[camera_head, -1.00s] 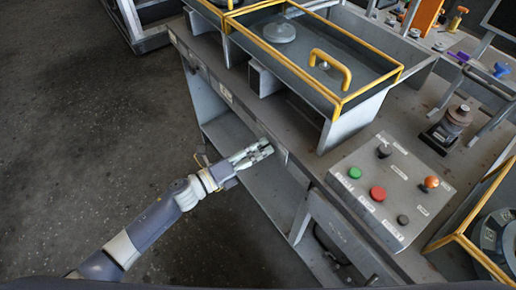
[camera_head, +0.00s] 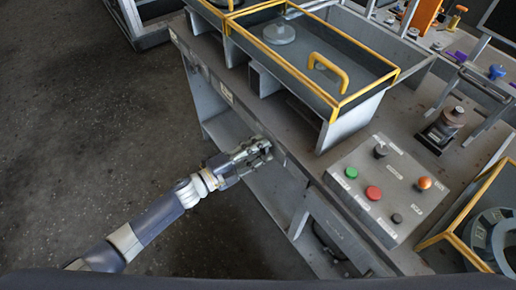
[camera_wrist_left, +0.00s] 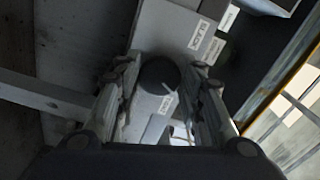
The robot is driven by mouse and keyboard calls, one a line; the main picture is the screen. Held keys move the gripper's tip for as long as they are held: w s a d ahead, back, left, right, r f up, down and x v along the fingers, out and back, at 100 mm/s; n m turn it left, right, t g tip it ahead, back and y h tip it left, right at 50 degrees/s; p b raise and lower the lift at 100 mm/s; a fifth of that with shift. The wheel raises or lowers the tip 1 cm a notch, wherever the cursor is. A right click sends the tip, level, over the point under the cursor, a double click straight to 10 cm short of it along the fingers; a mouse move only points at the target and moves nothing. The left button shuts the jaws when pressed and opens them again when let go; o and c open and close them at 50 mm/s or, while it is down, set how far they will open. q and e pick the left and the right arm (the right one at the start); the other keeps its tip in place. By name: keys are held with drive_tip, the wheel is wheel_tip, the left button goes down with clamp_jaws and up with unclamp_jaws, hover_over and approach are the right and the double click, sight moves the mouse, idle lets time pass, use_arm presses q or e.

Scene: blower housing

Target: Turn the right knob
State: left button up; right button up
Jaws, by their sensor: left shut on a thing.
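My left gripper (camera_head: 260,152) is at the front edge of the grey workbench (camera_head: 300,148), below the yellow-framed box. In the left wrist view, a dark round knob (camera_wrist_left: 158,74) sits between its two fingers (camera_wrist_left: 162,105), beside pale label plates. The gripper is shut on this knob, which its fingers hide in the head view. My right gripper is in neither view.
A control box (camera_head: 385,190) on the bench carries a green button (camera_head: 351,172), a red button (camera_head: 373,193), an orange button (camera_head: 424,183) and black knobs. The yellow-framed box (camera_head: 330,118) stands above the gripper.

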use_arm(q)
drive_tip(key=shift+n, duration=0.3)
drive_tip(key=o, duration=1.1)
drive_tip(key=shift+c, duration=0.2)
drive_tip(key=shift+a, duration=0.1)
drive_tip(key=v, duration=1.2)
